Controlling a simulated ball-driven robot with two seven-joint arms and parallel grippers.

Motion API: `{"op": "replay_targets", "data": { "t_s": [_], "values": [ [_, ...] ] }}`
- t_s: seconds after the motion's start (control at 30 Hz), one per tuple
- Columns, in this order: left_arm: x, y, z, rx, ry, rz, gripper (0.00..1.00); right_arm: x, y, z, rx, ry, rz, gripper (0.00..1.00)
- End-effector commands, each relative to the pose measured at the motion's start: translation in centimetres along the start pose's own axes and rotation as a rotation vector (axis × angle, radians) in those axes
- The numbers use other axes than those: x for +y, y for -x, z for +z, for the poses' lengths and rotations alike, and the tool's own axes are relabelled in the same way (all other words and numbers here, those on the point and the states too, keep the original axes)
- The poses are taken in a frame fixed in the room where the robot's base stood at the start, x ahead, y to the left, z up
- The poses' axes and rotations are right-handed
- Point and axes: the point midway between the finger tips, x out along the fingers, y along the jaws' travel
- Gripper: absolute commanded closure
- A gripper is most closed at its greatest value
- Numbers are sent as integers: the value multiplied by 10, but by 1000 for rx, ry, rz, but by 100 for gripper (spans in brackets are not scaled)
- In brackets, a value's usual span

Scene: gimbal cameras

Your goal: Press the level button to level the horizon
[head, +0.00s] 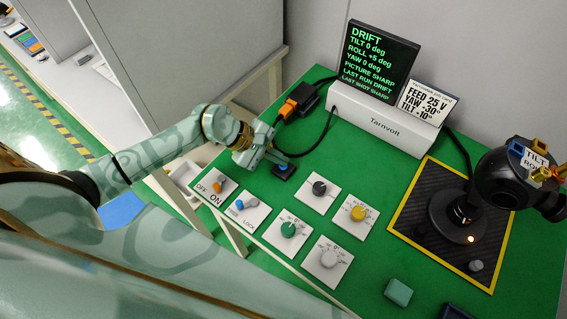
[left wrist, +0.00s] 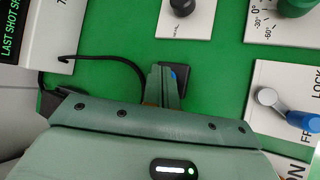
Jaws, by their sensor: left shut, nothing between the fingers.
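A small black box with a blue button (head: 284,168) sits on the green table top, near its left edge. My left gripper (head: 281,160) is shut and empty, with its fingertips at the button in the head view. In the left wrist view the shut fingers (left wrist: 166,85) partly cover the black box (left wrist: 178,78), and a bit of blue shows beside them. I cannot tell whether the tips touch the button. The dark screen (head: 381,62) reads DRIFT, tilt 0, roll +5, yaw 0, picture sharp. The black gimbal camera (head: 505,185) stands at the right. My right gripper is out of view.
White knob plates carry a black knob (head: 319,188), a yellow knob (head: 358,213), a green knob (head: 288,230) and a grey knob (head: 329,259). An orange switch (head: 217,187) and a blue lock lever (head: 240,205) lie close to my arm. A black cable runs behind the gripper.

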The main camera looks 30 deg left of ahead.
Motion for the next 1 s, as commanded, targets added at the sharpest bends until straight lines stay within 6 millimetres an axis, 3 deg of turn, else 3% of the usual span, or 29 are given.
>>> {"op": "replay_targets", "data": {
  "t_s": [0.7,1.0],
  "values": [
    [-3,-4,-3,1,0,0,100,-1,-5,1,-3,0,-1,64],
    [3,4,4,0,-2,0,100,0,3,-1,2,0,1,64]
  ]
}}
